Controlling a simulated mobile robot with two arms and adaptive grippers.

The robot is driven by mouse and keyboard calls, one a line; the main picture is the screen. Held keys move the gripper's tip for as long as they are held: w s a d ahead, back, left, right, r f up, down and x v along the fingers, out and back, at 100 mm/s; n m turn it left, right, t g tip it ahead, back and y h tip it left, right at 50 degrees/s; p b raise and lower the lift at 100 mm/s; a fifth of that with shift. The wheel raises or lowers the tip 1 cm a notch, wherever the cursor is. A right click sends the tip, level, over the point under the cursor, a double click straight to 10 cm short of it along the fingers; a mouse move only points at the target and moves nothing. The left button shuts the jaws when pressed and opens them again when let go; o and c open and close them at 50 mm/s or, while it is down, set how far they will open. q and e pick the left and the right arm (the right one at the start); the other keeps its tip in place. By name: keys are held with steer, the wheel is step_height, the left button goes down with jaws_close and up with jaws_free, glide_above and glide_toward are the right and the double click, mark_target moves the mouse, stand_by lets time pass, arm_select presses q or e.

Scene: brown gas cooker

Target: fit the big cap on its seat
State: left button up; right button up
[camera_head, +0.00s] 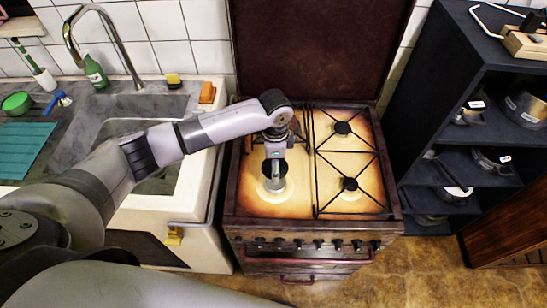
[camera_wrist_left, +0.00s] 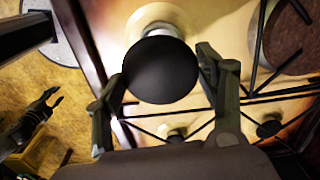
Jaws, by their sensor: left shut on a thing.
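The big cap (camera_wrist_left: 160,70) is a smooth black disc between the two fingers of my left gripper (camera_wrist_left: 163,80). In the head view the left gripper (camera_head: 273,165) points down over the front-left burner, with the cap (camera_head: 269,168) a dark shape at its tip. The seat is a pale metal ring (camera_wrist_left: 160,29), partly hidden behind the cap in the wrist view; it also shows below the gripper in the head view (camera_head: 274,186). I cannot tell whether the cap touches the seat. My right gripper (camera_wrist_left: 53,97) shows small at the wrist view's left, its fingertips apart, apparently empty.
The cooker (camera_head: 316,237) has a black grate (camera_head: 330,150) over its right burners. A brown round thing (camera_wrist_left: 300,45) lies near the back-left burner. The sink counter (camera_head: 215,120) is at left, dark shelves (camera_head: 470,130) with pans at right.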

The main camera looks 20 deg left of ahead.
arm_select(q)
steer(key=shift+r, duration=0.15)
step_height(320, 180, down, 4)
steer(key=shift+w+d+f+b, duration=0.1)
steer(key=shift+f+b, duration=0.15)
steer(key=shift+b, duration=0.4)
steer(key=shift+f+b, duration=0.45)
steer(key=shift+f, duration=0.6)
arm_select(e)
steer(key=shift+w+d+f, duration=0.3)
steer(key=shift+w+f, duration=0.05)
steer(key=shift+f, duration=0.2)
steer(key=shift+w+d+f, duration=0.25)
steer(key=shift+w+f, duration=0.05)
steer(key=shift+f, duration=0.2)
steer(key=shift+s+a, duration=0.1)
steer(key=shift+a, duration=0.1)
steer(key=shift+a, duration=0.3)
arm_select(q)
steer(key=shift+p, duration=0.3)
arm_select(e)
steer(key=shift+r, duration=0.25)
arm_select(q)
steer(key=shift+f, duration=0.1)
arm_select(e)
steer(key=shift+d, duration=0.4)
